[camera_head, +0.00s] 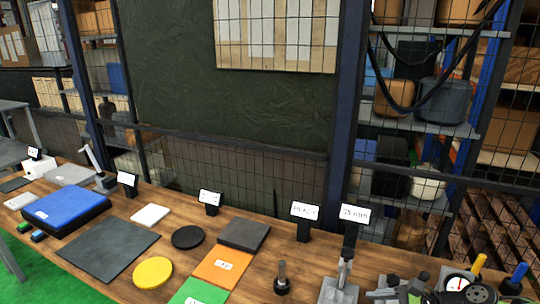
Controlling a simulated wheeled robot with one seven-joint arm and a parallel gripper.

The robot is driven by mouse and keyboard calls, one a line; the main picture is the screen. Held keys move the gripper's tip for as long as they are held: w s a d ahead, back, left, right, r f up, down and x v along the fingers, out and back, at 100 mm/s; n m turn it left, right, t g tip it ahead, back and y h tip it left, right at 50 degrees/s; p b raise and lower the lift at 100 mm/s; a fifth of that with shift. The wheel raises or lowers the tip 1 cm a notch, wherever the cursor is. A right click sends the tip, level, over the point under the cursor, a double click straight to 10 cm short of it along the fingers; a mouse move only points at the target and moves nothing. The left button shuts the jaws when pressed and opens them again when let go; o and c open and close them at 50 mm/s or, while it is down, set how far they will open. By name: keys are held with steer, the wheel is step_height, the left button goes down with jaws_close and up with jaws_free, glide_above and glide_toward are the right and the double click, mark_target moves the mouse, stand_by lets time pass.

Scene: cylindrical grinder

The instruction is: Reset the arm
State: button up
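My arm and my gripper are not in view in the head camera, so I cannot see their pose or whether the gripper is open or shut. The view looks down over a wooden workbench (205,282) with grinder tools and flat pads on it.
The bench holds a blue case (66,206), dark mat (108,248), yellow disc (153,272), black disc (187,237), orange plate (222,267), metal stand (338,288) and dial gauge (457,283). Small signs stand along its back. A mesh fence (240,165) rises behind, with shelves beyond.

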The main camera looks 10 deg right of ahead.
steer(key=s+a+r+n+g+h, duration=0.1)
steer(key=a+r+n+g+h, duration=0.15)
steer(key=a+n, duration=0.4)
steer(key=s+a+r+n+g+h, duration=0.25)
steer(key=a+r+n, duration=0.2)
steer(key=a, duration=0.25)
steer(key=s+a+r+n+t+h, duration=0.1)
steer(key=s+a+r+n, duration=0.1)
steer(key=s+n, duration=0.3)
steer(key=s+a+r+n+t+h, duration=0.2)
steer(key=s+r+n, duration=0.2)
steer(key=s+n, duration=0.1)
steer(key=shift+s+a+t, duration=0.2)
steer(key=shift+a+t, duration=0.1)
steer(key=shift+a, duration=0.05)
